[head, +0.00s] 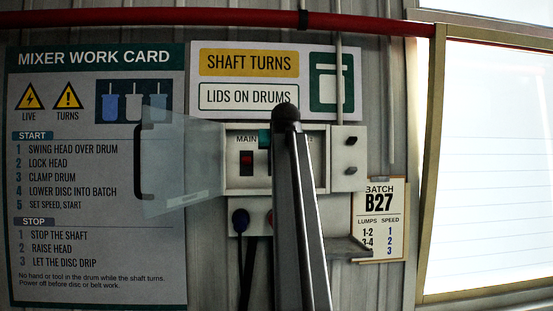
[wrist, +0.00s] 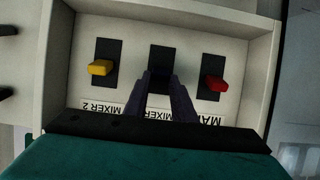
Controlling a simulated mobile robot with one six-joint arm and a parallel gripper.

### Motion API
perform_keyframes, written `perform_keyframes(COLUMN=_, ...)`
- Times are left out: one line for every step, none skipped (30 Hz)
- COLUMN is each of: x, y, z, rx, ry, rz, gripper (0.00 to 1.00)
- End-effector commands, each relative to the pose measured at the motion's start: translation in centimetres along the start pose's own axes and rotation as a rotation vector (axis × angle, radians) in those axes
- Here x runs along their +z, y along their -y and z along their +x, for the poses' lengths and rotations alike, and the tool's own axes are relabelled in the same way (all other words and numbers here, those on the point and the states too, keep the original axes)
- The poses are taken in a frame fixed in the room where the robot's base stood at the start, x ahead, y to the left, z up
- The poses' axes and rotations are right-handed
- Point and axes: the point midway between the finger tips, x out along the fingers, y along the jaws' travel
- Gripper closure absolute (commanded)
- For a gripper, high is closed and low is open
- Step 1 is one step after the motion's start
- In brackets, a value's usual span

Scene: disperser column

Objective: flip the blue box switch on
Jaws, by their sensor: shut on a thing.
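The switch box (head: 238,184) hangs on the wall in the head view, its clear cover (head: 178,165) swung open to the left. In the upside-down wrist view, three switches sit on black plates: a yellow one (wrist: 101,68), a middle one (wrist: 160,55) and a red one (wrist: 214,85) labelled MAIN. My gripper (wrist: 160,82) has its dark fingers at the middle switch, shut on its lever. The fingers and shadow hide most of that lever, so its colour and position are unclear. In the head view my arm covers the middle and right of the box.
The open cover has a dark handle (head: 139,162). Black buttons (head: 351,140) are on the box's right side. Plugs and cables (head: 240,222) hang below. A batch card (head: 380,220) is at the lower right, and a red pipe (head: 220,17) runs above.

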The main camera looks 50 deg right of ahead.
Motion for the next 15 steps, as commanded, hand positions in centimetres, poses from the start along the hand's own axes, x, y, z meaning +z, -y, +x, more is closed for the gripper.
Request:
perform_keyframes(x=-0.12, y=-0.01, z=0.08, rx=0.000, ry=0.013, rz=0.000, gripper=0.99)
perform_keyframes(x=-0.14, y=-0.01, z=0.08, rx=0.000, ry=0.019, rz=0.000, gripper=0.99)
perform_keyframes(x=-0.16, y=-0.01, z=0.08, rx=0.000, ry=0.024, rz=0.000, gripper=0.99)
perform_keyframes(x=-0.17, y=-0.01, z=0.08, rx=0.000, ry=0.028, rz=0.000, gripper=0.99)
perform_keyframes(x=-0.16, y=-0.01, z=0.08, rx=0.000, ry=0.032, rz=0.000, gripper=0.99)
perform_keyframes(x=-0.15, y=0.00, z=0.07, rx=0.000, ry=0.036, rz=0.000, gripper=0.99)
perform_keyframes(x=-0.14, y=0.00, z=0.07, rx=0.000, ry=0.038, rz=0.000, gripper=0.99)
perform_keyframes(x=-0.12, y=0.00, z=0.07, rx=0.000, ry=0.040, rz=0.000, gripper=0.99)
perform_keyframes(x=-0.11, y=0.00, z=0.07, rx=0.000, ry=0.041, rz=0.000, gripper=0.99)
perform_keyframes(x=-0.10, y=0.00, z=0.07, rx=0.000, ry=0.042, rz=0.000, gripper=0.99)
perform_keyframes(x=-0.09, y=0.00, z=0.07, rx=0.000, ry=0.043, rz=0.000, gripper=0.99)
perform_keyframes(x=-0.08, y=0.00, z=0.07, rx=0.000, ry=0.043, rz=0.000, gripper=0.99)
perform_keyframes(x=-0.07, y=0.00, z=0.07, rx=0.000, ry=0.043, rz=0.000, gripper=0.99)
perform_keyframes(x=-0.07, y=0.01, z=0.07, rx=0.000, ry=0.043, rz=0.000, gripper=0.99)
perform_keyframes(x=-0.06, y=0.01, z=0.07, rx=0.000, ry=0.043, rz=0.000, gripper=0.99)
